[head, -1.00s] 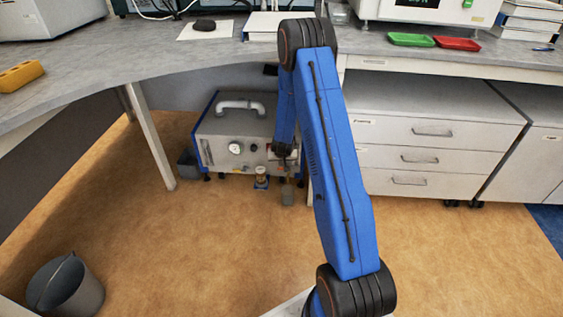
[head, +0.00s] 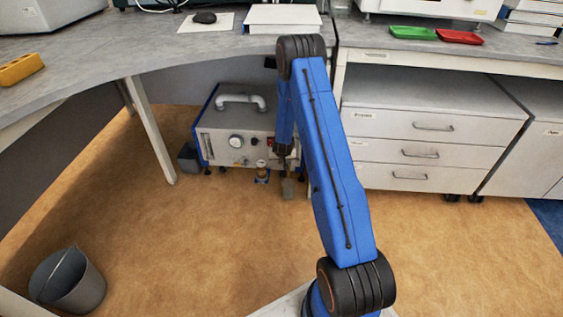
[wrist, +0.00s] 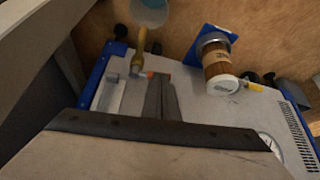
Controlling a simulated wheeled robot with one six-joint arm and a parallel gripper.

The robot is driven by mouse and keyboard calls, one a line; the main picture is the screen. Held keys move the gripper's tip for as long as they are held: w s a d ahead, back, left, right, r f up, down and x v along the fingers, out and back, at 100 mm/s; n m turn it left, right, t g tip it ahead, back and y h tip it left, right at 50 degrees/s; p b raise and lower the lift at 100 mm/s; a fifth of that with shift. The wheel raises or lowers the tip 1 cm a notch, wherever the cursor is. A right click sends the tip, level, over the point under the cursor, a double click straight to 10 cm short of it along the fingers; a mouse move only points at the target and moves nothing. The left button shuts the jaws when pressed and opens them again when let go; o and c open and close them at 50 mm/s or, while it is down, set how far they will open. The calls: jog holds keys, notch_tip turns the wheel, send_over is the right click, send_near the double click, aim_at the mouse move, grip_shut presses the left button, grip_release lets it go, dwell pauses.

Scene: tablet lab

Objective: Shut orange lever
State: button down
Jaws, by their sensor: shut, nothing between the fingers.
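A small orange piece (wrist: 158,74), perhaps the lever, shows in the wrist view right at my fingertips. My fingers hide part of it, so its position and any contact cannot be told. It sits on the front of a grey and blue machine (head: 222,125) under the bench. My gripper (wrist: 161,80) is shut and empty against or just above the machine's front. In the head view my gripper (head: 285,158) is small and dark near the machine's right side. A yellowish valve or pipe (wrist: 139,48) is beside the fingers.
A grey container (head: 289,188) is below my gripper. A bench leg (head: 152,130) and drawers (head: 430,150) flank the machine.

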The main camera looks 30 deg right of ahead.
jog(key=shift+w+d+f, duration=0.15)
jog(key=shift+w+f, duration=0.05)
jog(key=shift+w, duration=0.4)
jog(key=shift+s, duration=0.1)
